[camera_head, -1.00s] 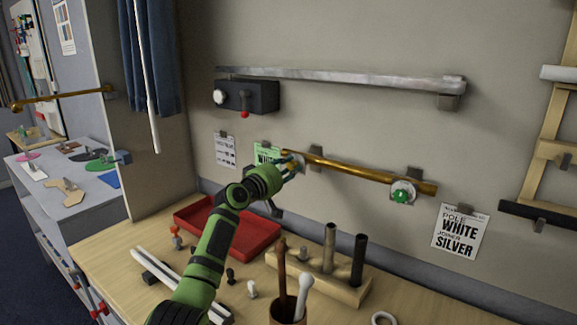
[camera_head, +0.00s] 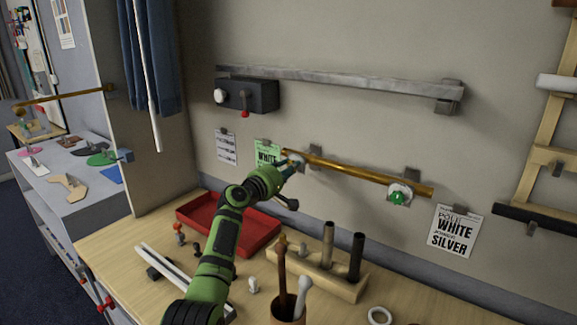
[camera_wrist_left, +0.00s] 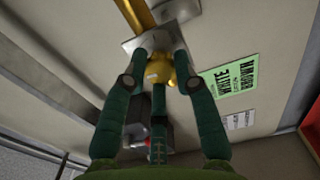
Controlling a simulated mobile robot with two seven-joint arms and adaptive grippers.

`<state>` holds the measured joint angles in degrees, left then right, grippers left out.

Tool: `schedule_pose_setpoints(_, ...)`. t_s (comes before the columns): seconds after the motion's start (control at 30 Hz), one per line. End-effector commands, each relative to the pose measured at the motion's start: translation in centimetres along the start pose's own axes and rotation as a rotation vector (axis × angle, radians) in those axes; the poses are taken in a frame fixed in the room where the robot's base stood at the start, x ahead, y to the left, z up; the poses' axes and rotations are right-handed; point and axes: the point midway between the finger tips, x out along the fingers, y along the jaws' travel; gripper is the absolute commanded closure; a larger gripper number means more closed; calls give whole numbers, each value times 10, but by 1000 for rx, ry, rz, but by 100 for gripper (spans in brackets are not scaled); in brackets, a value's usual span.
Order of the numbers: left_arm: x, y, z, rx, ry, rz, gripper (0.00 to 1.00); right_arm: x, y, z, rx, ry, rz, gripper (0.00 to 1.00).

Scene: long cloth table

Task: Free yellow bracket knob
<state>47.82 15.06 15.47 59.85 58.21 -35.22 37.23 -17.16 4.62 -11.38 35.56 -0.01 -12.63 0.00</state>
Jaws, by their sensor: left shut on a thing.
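The yellow knob (camera_wrist_left: 160,74) sits at the end of the brass pole's left bracket in the wrist view. My left gripper (camera_wrist_left: 163,70) is shut on it, with green fingers on both sides and one below. In the head view my left gripper (camera_head: 294,164) is at the left end of the brass pole (camera_head: 365,173), and its fingers hide the knob. The left bracket's plate (camera_wrist_left: 131,45) shows behind the knob. The right bracket carries a green knob (camera_head: 398,198). My right gripper is not in view.
A grey rail (camera_head: 340,82) and a dark box with a red-tipped lever (camera_head: 250,96) are on the wall above. Below are a red tray (camera_head: 255,236), a wooden rack (camera_head: 325,278) with upright tubes, and a cup (camera_head: 288,317) of rods.

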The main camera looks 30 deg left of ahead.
Motion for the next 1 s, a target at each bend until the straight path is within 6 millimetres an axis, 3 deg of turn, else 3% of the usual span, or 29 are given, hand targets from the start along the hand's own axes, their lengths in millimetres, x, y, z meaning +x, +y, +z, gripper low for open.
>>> schedule_pose_setpoints(0.6, -1, 3, -2, -44, 5, 7, 100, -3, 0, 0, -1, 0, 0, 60)
schedule_pose_setpoints(0.63, -1, 3, -2, -44, 5, 7, 67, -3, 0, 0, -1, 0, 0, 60)
schedule_pose_setpoints(0.7, 0, 3, -2, -44, 5, 6, 48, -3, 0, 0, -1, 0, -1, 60)
schedule_pose_setpoints(1.0, 0, 1, -1, -44, 1, 2, 48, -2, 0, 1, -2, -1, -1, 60)
